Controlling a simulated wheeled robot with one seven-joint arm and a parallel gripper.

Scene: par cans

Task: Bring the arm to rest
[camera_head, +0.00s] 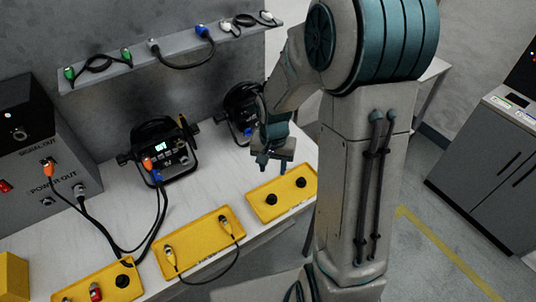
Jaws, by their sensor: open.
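My gripper (272,165) hangs from my raised arm and points down above the white bench (217,180), near the yellow tray (262,214) at the right. Its fingers are apart with nothing visible between them. It appears clear of the tray below, though the exact gap is hard to tell. My arm rises at the right of the head view and hides part of the bench's right end.
Black par cans (161,150) and (238,108) stand on the bench. Cables run from a dark power box (45,152) to the nearer can. Yellow trays (201,240) line the front edge. A shelf (180,50) with cables is behind. Grey cabinet (487,165) stands right.

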